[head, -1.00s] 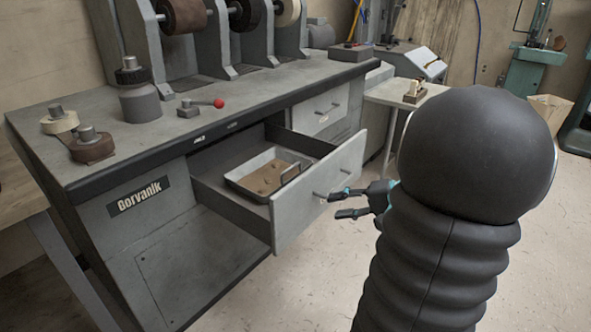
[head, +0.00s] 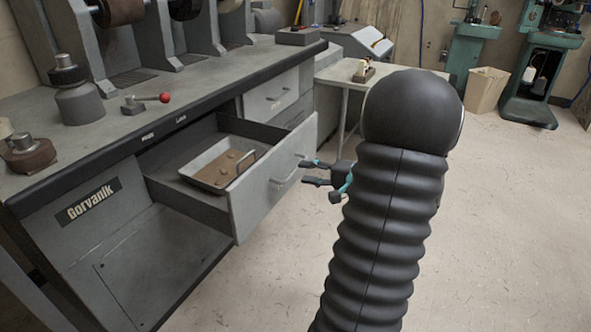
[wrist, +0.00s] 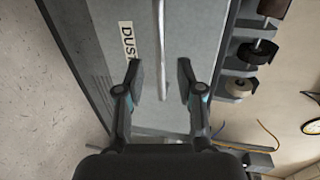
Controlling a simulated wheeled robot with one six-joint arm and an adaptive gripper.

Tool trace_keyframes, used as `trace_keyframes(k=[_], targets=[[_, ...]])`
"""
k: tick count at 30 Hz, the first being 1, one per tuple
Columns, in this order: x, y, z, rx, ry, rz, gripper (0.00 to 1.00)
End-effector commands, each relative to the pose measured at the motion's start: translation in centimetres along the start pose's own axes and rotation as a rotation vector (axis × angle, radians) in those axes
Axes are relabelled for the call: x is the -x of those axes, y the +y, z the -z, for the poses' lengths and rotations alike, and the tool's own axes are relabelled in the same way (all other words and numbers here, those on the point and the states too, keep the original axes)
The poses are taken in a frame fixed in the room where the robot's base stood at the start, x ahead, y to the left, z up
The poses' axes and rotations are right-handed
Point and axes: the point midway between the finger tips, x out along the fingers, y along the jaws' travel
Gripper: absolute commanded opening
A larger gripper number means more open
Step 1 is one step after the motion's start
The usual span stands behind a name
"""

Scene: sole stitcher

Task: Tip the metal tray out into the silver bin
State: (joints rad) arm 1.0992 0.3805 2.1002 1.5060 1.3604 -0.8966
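The metal tray (head: 196,163) lies inside the open drawer (head: 262,187) of the grey bench. It is shallow, has a raised wire handle on its right side and holds several brown bits. My gripper (head: 304,172) is open and empty just outside the drawer front, near its bar handle. In the wrist view, my open gripper (wrist: 160,88) has the bar handle (wrist: 161,50) showing between its two fingers; I cannot tell how far it is from them. No silver bin is in view.
The grey bench (head: 75,165) carries machines, a bottle and a red-knobbed lever (head: 147,102). A closed drawer (head: 272,97) is behind the open one. A small white table (head: 378,82) stands beyond. A tan open-topped bin (head: 487,90) is at the back right. The floor is clear.

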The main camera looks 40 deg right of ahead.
Motion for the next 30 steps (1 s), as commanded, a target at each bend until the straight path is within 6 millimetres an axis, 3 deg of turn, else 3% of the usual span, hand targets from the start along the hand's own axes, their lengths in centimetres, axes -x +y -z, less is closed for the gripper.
trace_keyframes(k=[3, 9, 20, 21, 25, 30], targets=[[-2.0, -0.1, -0.1, -0.001, -0.003, -0.001, 0.37], [-4.0, 0.0, 0.0, 0.0, -0.001, -0.001, 0.37], [-4.5, 0.0, 0.0, 0.0, 0.001, -0.001, 0.37], [-4.5, 0.0, 0.0, 0.0, 0.001, -0.001, 0.35], [-4.5, 0.0, 0.0, 0.0, 0.001, -0.001, 0.02], [-4.5, 0.0, 0.0, 0.0, 0.001, -0.001, 0.0]])
